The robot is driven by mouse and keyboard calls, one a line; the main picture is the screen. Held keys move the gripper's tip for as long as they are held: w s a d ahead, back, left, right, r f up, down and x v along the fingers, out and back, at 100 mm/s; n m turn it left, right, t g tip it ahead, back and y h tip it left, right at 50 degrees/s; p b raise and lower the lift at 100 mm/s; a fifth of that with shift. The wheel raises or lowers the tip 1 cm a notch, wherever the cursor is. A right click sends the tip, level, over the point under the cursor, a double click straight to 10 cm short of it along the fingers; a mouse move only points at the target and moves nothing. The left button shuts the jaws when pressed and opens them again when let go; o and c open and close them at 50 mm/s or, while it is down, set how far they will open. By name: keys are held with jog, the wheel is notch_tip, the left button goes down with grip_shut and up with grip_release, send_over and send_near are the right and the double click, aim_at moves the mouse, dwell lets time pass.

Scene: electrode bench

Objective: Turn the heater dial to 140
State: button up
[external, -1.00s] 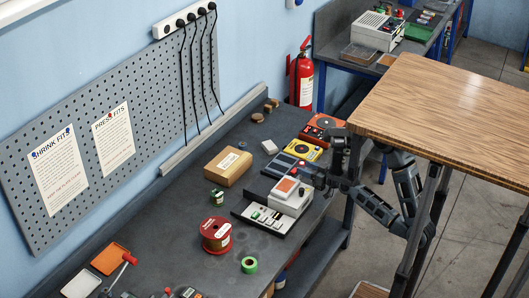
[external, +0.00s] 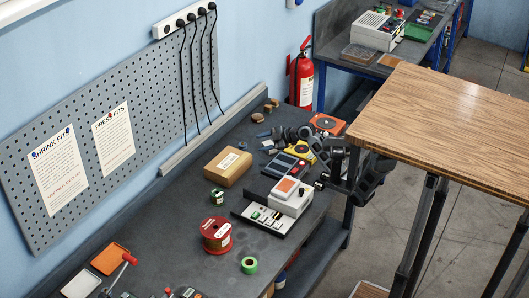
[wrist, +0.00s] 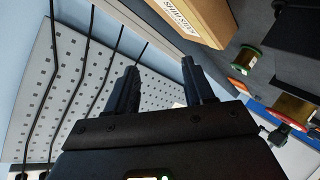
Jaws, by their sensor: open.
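My gripper (external: 266,138) is open and empty, raised over the back of the bench and pointing left towards the pegboard. In the wrist view its two dark fingers (wrist: 159,72) are spread with nothing between them. The heater is not clearly identifiable. A white box with an orange top (external: 291,198) and an orange-red unit with a round plate (external: 327,122) are candidates on the bench. My arm partly covers the area between them. No dial or 140 mark is readable in either view.
A yellow instrument (external: 298,150) and a grey unit (external: 286,166) lie near my arm. The pegboard (external: 100,130) bounds the back; a wooden table (external: 455,105) stands right.

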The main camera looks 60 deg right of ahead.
jog(key=d+f+n+g+h+b, duration=0.1)
jog(key=d+f+n+g, duration=0.3)
jog(key=d, duration=0.6)
notch_tip(320, 180, up, 3)
jog(key=n+g+h+b, duration=0.3)
jog(key=n+g+h, duration=0.15)
jog(key=g, duration=0.35)
send_over(326, 133)
jog(key=shift+w+f+n+y, duration=0.15)
jog(key=shift+f+n+y, duration=0.05)
jog(key=shift+n+y, duration=0.05)
jog(key=shift+d+f, duration=0.15)
jog(key=shift+d, duration=0.05)
notch_tip(326, 133, down, 7)
jog(key=shift+f+p, duration=0.2)
jog(key=shift+p, duration=0.35)
grip_shut()
